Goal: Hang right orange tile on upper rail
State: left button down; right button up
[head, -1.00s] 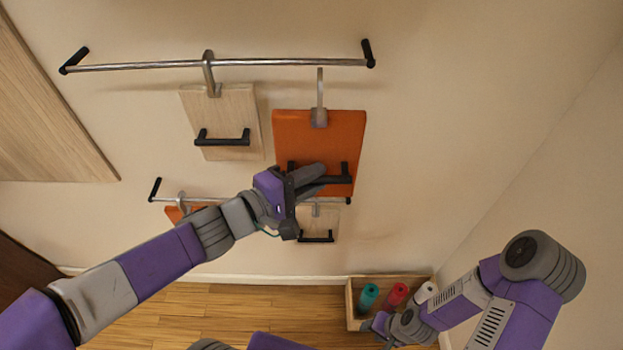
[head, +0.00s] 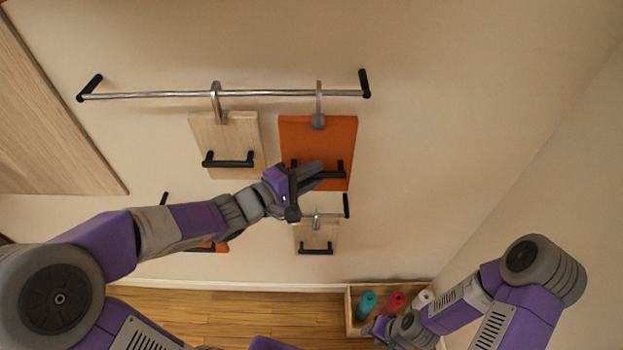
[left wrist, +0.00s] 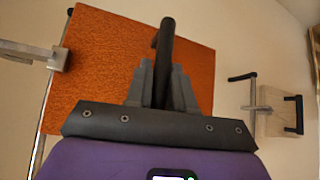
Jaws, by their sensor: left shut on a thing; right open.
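The right orange tile (head: 318,142) is up at the upper rail (head: 240,94), near its right end. Its metal hook (head: 319,105) overlaps the rail in the head view; I cannot tell whether it rests on it. My left gripper (head: 318,173) is shut on the tile's black handle. In the left wrist view the tile (left wrist: 110,65) fills the middle, with the fingers (left wrist: 163,85) closed around the handle (left wrist: 165,45). My right gripper (head: 376,328) is low at the right, by the wooden box, empty and away from the tiles.
A pale wooden tile (head: 226,140) hangs on the upper rail, left of the orange one. Another pale tile (head: 316,236) hangs on the lower rail (head: 335,214). A second orange tile (head: 212,247) is mostly behind my left arm. A box (head: 350,310) with rolls stands on the floor.

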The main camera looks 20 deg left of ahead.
aim_at(312, 155)
pick_arm(q)
jog(key=shift+w+a+f+b, duration=0.1)
jog(key=shift+w+a+b, duration=0.15)
jog(key=shift+w, duration=0.75)
jog(key=shift+w+a+r+b, duration=0.15)
jog(key=shift+w+a, duration=0.15)
jog(key=shift+w, duration=0.7)
jog(key=shift+w+a+f+b, duration=0.2)
jog(key=shift+w+a, duration=0.1)
jog(key=shift+w, duration=0.7)
jog(key=shift+f+b, duration=0.75)
jog(key=shift+f, duration=0.5)
jog(key=c, duration=0.9)
grip_release()
jog(key=shift+f, duration=0.1)
jog(key=shift+s+a, duration=0.1)
jog(key=shift+s, duration=0.05)
jog(key=p+v, duration=0.1)
jog(key=v, duration=0.6)
jog(key=shift+s+p, duration=0.2)
jog(key=shift+p, duration=0.1)
